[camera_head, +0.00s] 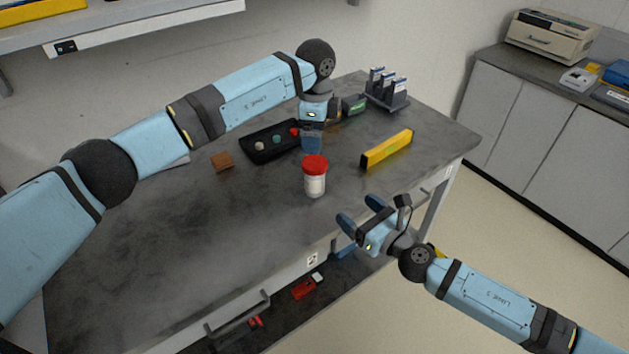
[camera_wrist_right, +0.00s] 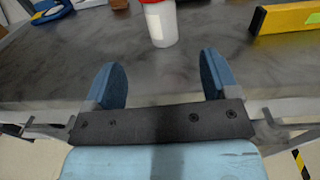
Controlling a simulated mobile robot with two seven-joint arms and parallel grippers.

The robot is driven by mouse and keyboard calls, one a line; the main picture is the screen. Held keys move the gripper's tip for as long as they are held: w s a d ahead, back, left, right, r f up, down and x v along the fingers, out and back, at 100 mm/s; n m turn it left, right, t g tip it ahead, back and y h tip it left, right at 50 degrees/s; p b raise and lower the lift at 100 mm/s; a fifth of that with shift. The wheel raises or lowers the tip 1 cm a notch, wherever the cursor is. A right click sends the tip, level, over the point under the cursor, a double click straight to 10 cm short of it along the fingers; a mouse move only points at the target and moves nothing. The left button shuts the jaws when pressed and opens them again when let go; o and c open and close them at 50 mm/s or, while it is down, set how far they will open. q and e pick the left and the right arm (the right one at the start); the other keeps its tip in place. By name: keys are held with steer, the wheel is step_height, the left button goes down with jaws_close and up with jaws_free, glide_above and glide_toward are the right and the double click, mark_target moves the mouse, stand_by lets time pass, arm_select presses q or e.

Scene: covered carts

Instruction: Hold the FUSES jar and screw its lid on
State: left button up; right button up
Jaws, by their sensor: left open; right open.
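The white jar (camera_head: 315,184) stands upright on the grey table with a red lid (camera_head: 314,163) on its top; I cannot tell how tightly it sits. No label text is readable. In the right wrist view the jar (camera_wrist_right: 160,24) stands beyond the fingers, its top cut off by the frame. My left gripper (camera_head: 312,144) is open, pointing down just behind and above the lid; whether it touches the lid cannot be told. My right gripper (camera_head: 356,217) is open and empty in front of the jar, near the table's front edge; its fingers (camera_wrist_right: 160,84) are spread, apart from the jar.
A black tray (camera_head: 258,157) with several small round pieces lies behind the jar to the left, a brown block (camera_head: 222,161) beside it. A yellow bar (camera_head: 387,149) lies to the right. A rack (camera_head: 388,103) stands at the back. The table's left front is clear.

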mark_target(321, 180)
steer(key=x, duration=1.3)
steer(key=shift+w+a+f, duration=0.1)
steer(key=shift+w+a, duration=0.15)
steer(key=shift+w, duration=0.05)
jaws_close()
arm_select(q)
steer(key=m, duration=1.3)
steer(key=shift+m, duration=0.3)
steer(key=shift+f, duration=4.05)
